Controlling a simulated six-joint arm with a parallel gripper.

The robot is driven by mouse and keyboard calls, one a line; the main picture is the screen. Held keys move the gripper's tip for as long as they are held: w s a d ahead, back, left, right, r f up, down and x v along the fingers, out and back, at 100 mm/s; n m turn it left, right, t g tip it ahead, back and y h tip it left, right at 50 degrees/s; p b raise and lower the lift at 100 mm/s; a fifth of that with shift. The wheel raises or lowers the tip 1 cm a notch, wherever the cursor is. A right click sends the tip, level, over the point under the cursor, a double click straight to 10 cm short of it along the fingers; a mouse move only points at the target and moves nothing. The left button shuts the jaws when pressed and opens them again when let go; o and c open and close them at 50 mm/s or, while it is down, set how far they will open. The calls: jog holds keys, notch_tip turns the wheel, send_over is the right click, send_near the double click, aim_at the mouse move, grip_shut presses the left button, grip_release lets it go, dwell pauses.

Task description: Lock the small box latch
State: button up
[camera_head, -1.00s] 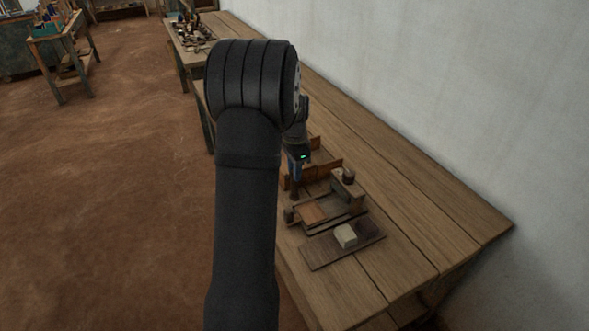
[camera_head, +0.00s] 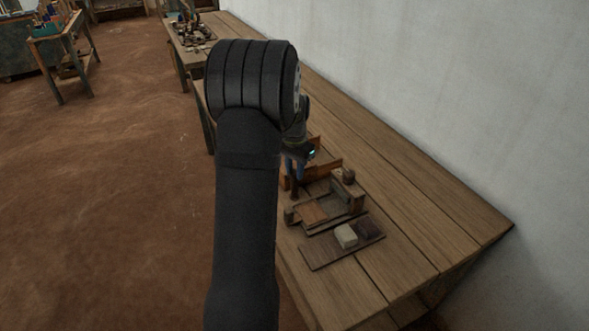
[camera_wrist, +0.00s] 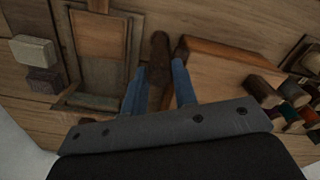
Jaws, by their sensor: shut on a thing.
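My gripper (camera_wrist: 158,85) points down with its two blue fingers on either side of a dark brown, rounded wooden piece (camera_wrist: 158,48), and is shut on it. I cannot tell for sure whether this piece is the latch. In the head view my gripper (camera_head: 295,168) is beside an orange-brown wooden box (camera_head: 322,169). In the wrist view this box (camera_wrist: 235,72) lies just right of the held piece, close to the right finger. My arm hides part of the box in the head view.
A framed wooden tray with a sliding-looking panel (camera_wrist: 101,38) lies left of the fingers. Beyond it, a board carries a pale block (camera_head: 346,236) and a dark block (camera_head: 367,228). Several coloured spools (camera_wrist: 270,95) stand at the right. The bench (camera_head: 425,215) is clear toward the wall.

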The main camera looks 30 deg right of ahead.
aim_at(294, 171)
jog(key=n, duration=0.6)
jog(key=shift+n, duration=0.3)
jog(key=n, duration=0.6)
dwell(0.4)
jog(key=o, duration=1)
notch_tip(294, 171, up, 17)
jog(key=shift+r, duration=0.2)
